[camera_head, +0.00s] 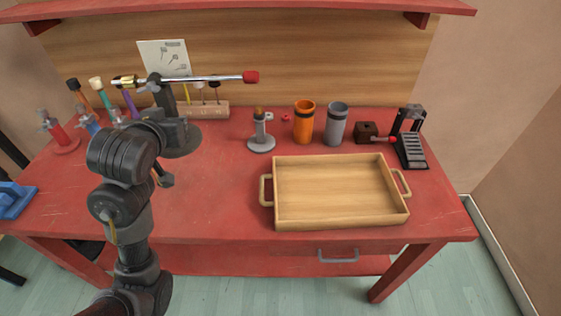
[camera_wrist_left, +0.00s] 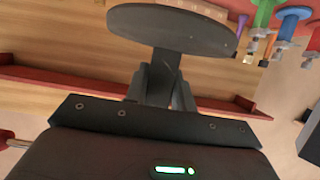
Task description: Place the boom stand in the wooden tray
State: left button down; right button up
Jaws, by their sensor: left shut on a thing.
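The boom stand has a dark round base (camera_head: 184,143), a dark post and a level silver boom (camera_head: 210,78) with a red end and a brass end. It is upright at the left half of the red table. My left gripper (camera_head: 172,122) is shut on its post. In the left wrist view, my left gripper (camera_wrist_left: 160,88) has its fingers around the post, close to the base disc (camera_wrist_left: 172,28). I cannot tell whether the base touches the table. The wooden tray (camera_head: 340,224) is empty, at the table's right front, with a handle on each side. My right gripper is not in view.
Behind the tray stand a grey stand (camera_head: 261,143), an orange cup (camera_head: 304,122), a grey cup (camera_head: 336,125), a brown block (camera_head: 367,132) and a black ridged device (camera_head: 411,148). Colourful tools (camera_head: 86,124) crowd the left back. The red table (camera_head: 225,205) is clear left of the tray.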

aim_at(323, 201)
jog(key=k, duration=1.35)
jog(key=z, duration=1.35)
jog(key=i, duration=0.5)
jog(key=u, duration=0.05)
